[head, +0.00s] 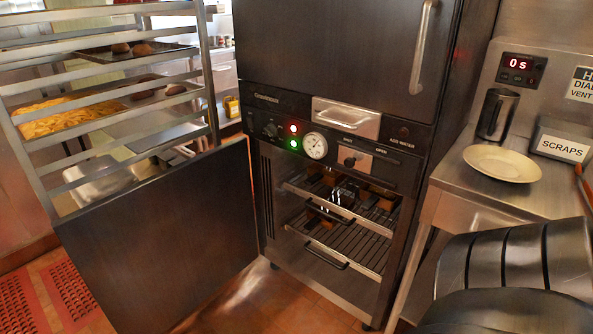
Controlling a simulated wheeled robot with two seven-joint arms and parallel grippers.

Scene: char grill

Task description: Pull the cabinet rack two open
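The dark cabinet (288,171) stands in the middle, with its lower compartment open. Its lower door (160,245) is swung out to the left. Inside are an upper wire rack (372,222) with a black front handle (330,211) and a lower wire rack (350,248) with a black front handle (326,256). Both racks appear to sit inside the cabinet. Brown items and dark shapes lie on the upper rack, partly in shadow. No label tells which rack is number two. Neither gripper is in view; only black links of my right arm show at bottom right.
A metal tray trolley (214,100) with food trays stands left, behind the open door. A steel counter (452,185) at right holds a plate (502,164), a dark metal cup (497,114) and a scraps bin (560,145). Tiled floor before the racks is clear.

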